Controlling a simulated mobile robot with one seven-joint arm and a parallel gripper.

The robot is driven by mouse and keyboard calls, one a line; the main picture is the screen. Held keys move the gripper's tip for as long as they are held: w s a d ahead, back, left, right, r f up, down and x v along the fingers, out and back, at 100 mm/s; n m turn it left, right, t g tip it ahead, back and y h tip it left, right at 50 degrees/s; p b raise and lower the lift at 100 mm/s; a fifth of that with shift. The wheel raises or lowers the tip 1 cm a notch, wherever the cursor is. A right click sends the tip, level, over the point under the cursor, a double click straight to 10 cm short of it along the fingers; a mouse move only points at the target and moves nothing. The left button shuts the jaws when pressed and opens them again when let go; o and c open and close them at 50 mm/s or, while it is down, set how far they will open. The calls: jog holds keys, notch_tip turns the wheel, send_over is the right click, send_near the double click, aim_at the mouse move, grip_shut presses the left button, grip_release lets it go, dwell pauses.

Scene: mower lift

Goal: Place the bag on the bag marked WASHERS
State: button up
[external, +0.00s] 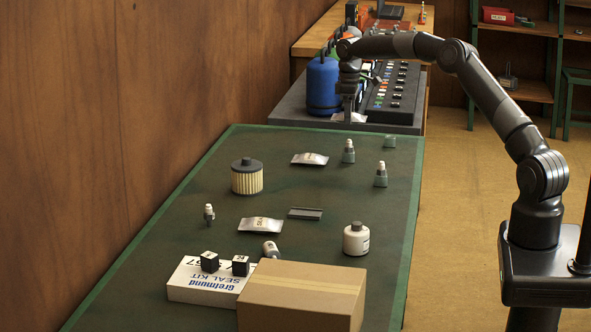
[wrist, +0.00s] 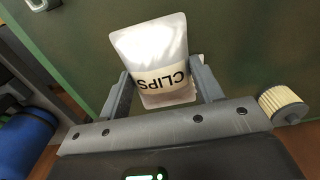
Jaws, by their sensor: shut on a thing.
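My gripper (external: 349,100) is at the far end of the green table. It is shut on a silver-white bag with a CLIPS label (wrist: 151,45), which sits between the fingers in the wrist view; the bag shows small under my gripper in the external view (external: 349,117). Two similar bags lie flat on the green table: a far bag (external: 310,159) and a nearer bag (external: 261,226). I cannot read a WASHERS mark on either; the far bag's label is too small, and the nearer one's is unclear.
A blue canister (external: 322,85) stands left of my gripper.

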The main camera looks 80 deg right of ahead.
send_over(320, 156)
notch_tip(320, 156, down, 6)
jog(key=shift+d+r, duration=0.1)
jog(key=shift+f, duration=1.95)
jog(key=shift+f, duration=0.15)
jog(key=o, duration=1)
